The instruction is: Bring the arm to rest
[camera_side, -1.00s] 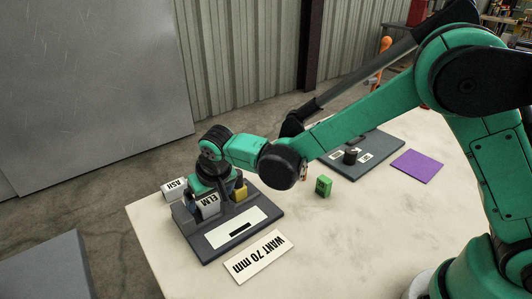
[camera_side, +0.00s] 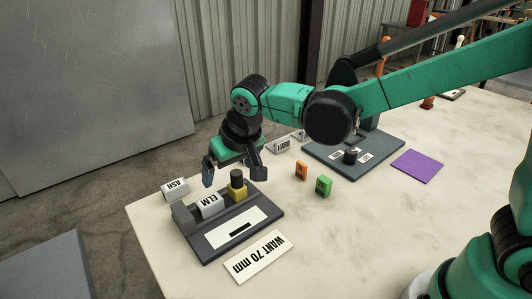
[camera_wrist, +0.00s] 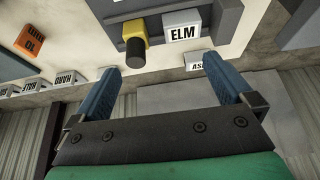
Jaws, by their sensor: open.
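My gripper (camera_side: 233,172) is open and empty. It hangs above the dark fixture (camera_side: 190,240), with its fingers pointing down and apart from the blocks. The white ELM block (camera_side: 210,203) sits in the fixture, next to a yellow piece with a black knob (camera_side: 238,188). In the wrist view, the blue fingers (camera_wrist: 160,75) are spread wide with nothing between them. The ELM block (camera_wrist: 183,26) and the yellow piece (camera_wrist: 136,35) show beyond the fingertips.
The ASH block (camera_side: 174,187) stands left of the fixture. A WANT 70 mm card (camera_side: 259,257) lies in front. Orange (camera_side: 301,170) and green (camera_side: 324,186) blocks, a HARD block (camera_side: 281,145), a second dark board (camera_side: 382,161) and a purple mat (camera_side: 417,166) are right.

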